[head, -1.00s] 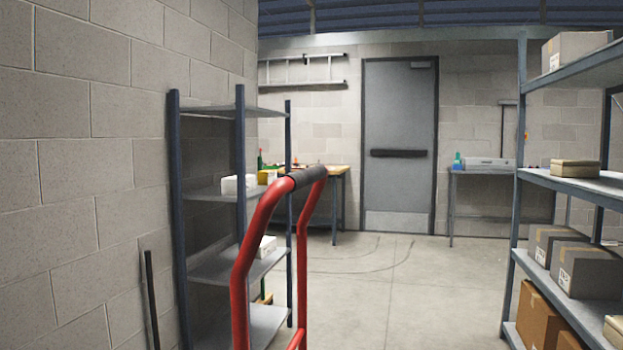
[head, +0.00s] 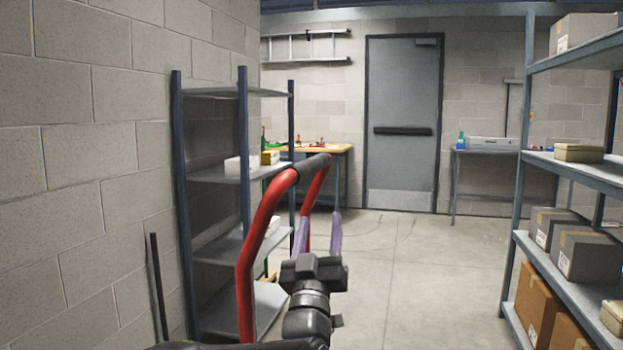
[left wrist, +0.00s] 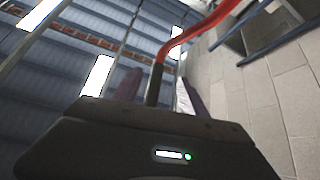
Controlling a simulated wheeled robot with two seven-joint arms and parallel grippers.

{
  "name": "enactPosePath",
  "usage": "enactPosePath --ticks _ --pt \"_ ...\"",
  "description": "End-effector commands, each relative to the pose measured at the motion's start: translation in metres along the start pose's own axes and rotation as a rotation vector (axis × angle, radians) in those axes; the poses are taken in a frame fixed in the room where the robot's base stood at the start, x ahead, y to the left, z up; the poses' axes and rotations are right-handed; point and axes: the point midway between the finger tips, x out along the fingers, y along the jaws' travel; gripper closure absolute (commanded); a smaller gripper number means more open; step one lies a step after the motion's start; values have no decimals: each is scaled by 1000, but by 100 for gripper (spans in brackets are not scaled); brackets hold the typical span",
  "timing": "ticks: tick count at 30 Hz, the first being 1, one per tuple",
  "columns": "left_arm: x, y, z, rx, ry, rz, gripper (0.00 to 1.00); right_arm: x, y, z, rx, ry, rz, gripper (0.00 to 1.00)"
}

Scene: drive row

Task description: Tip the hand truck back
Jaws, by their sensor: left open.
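The red hand truck (head: 249,265) stands in front of me, its looped handle topped by a black grip (head: 312,166). My left gripper (head: 318,216) is open, with two purple fingers pointing up and away just below the grip in the head view. In the left wrist view, the black grip (left wrist: 155,85) and red tube (left wrist: 205,28) show beyond the gripper (left wrist: 160,82), with the grip lined up between the fingers. I cannot tell whether the fingers reach around it. The truck's lower part is hidden or out of frame. My right gripper is not in view.
A metal shelf (head: 215,172) stands left of the hand truck, by the block wall. A rack with boxes (head: 585,252) stands on the right. A workbench (head: 325,147), a grey door (head: 403,160) and a side table (head: 490,150) are at the back. The middle floor (head: 420,270) is clear.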

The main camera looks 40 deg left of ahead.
Motion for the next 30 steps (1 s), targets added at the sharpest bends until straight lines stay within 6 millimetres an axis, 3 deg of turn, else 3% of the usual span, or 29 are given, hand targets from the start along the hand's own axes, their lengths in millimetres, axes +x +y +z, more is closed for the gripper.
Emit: enactPosePath --ticks 1,3,6,19,30 --pt "6 0 -28 15 59 -3 50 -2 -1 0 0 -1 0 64" --pt "10 1 -53 28 118 -6 50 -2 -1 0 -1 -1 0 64" --pt "11 2 -69 36 155 -6 50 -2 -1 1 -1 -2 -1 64" --pt "16 2 -70 35 155 -6 50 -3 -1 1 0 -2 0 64" --pt "67 1 -77 34 154 -8 50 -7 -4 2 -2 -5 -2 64"
